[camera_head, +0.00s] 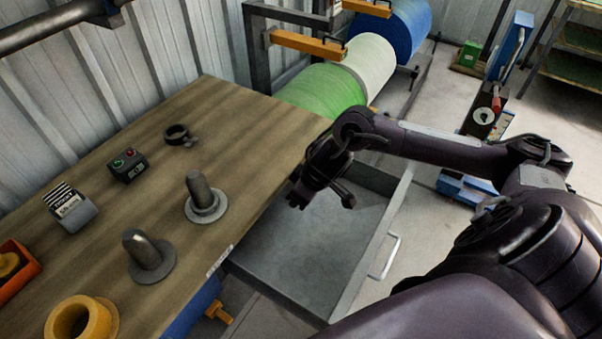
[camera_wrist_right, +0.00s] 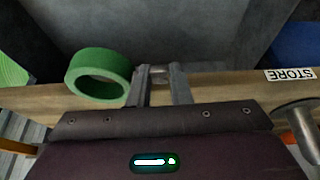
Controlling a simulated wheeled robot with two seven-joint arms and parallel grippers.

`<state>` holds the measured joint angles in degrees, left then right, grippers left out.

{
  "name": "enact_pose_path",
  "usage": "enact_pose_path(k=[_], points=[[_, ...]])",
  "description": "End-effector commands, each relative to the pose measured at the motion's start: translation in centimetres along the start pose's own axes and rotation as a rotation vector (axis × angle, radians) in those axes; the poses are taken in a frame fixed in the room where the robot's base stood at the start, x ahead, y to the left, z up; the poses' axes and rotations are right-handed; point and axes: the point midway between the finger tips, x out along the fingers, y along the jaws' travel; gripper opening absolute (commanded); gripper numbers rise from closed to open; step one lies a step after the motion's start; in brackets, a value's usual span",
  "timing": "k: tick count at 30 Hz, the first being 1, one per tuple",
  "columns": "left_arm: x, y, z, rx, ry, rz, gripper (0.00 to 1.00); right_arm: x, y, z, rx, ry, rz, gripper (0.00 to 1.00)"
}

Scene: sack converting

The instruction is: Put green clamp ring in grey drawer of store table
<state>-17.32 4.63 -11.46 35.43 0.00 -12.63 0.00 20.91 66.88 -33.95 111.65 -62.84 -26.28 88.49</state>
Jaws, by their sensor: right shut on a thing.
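The green clamp ring (camera_wrist_right: 98,74) is in the right wrist view, left of my right gripper's fingers (camera_wrist_right: 160,74). The fingers are shut on a small part at its side, probably its lug. In the head view my right gripper (camera_head: 320,190) hangs above the open grey drawer (camera_head: 295,250), near its far end, and the ring is hidden there. The drawer is pulled out from the store table (camera_head: 130,210), and its visible floor is bare. Grey metal also shows beyond the ring in the wrist view. My left gripper is not in view.
On the store table stand two grey posts (camera_head: 199,190) (camera_head: 142,250), a black clamp ring (camera_head: 178,134), a button box (camera_head: 128,165), a label holder (camera_head: 70,206) and a yellow ring (camera_head: 80,320). Green and blue rolls (camera_head: 325,90) (camera_head: 400,30) stand behind. The drawer handle (camera_head: 388,258) faces right.

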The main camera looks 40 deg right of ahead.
Motion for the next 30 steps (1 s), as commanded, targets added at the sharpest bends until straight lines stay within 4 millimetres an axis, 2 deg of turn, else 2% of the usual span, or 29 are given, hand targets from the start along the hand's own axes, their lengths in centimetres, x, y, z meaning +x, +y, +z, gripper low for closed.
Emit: enact_pose_path(k=[3,12,30], points=[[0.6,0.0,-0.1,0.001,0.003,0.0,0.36,3.1,-0.1,1.4,0.003,-0.003,-0.001,0.0],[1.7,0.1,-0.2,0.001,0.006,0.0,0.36,9.9,-0.2,4.1,0.004,-0.001,-0.001,0.0],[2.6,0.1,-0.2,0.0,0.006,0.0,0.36,16.2,-0.2,6.7,0.001,0.001,0.001,0.0]])
